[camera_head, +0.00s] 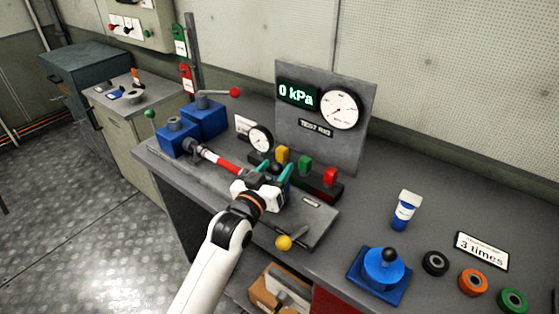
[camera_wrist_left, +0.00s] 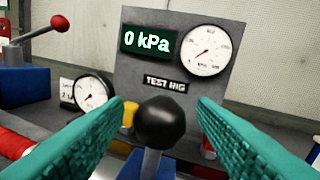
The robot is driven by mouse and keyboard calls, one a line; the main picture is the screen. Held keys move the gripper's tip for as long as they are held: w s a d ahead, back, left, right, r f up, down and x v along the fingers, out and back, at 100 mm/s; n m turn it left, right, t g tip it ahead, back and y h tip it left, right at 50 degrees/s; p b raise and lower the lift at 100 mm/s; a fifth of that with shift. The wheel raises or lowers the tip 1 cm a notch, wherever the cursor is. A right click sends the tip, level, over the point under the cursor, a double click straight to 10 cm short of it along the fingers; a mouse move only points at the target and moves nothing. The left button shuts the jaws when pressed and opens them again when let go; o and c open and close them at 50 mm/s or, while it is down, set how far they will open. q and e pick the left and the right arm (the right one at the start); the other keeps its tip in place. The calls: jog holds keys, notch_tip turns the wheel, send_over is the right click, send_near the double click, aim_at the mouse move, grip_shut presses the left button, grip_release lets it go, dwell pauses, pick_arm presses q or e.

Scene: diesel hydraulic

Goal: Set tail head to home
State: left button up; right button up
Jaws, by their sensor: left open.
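My left gripper (camera_head: 276,171) is over the bench, in front of the test rig panel. Its teal fingers are open and stand on either side of a black ball knob (camera_wrist_left: 160,122) in the left wrist view. The gripper hides most of this lever in the head view. No part is legibly marked as the tail head, so I cannot tell which one it is. My right gripper is in neither view.
The test rig panel (camera_head: 318,120) reads 0 kPa. Yellow, green and red levers (camera_head: 305,164) stand close beside the gripper. A red-knobbed lever (camera_head: 234,92) and blue blocks (camera_head: 205,119) are left. A blue unit (camera_head: 383,272), bottle (camera_head: 406,211) and several rings (camera_head: 473,282) are right.

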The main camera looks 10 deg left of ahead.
pick_arm(q)
jog(key=shift+w+d, duration=0.15)
jog(key=shift+w, duration=0.6)
jog(key=shift+w+d, duration=0.15)
jog(key=shift+w, duration=0.55)
jog(key=shift+c, duration=0.5)
grip_shut()
jog(key=w+a, duration=0.2)
jog(key=a, duration=0.4)
jog(key=shift+w+a+r, duration=0.15)
jog(key=shift+w+a, duration=0.2)
jog(key=shift+a, duration=0.05)
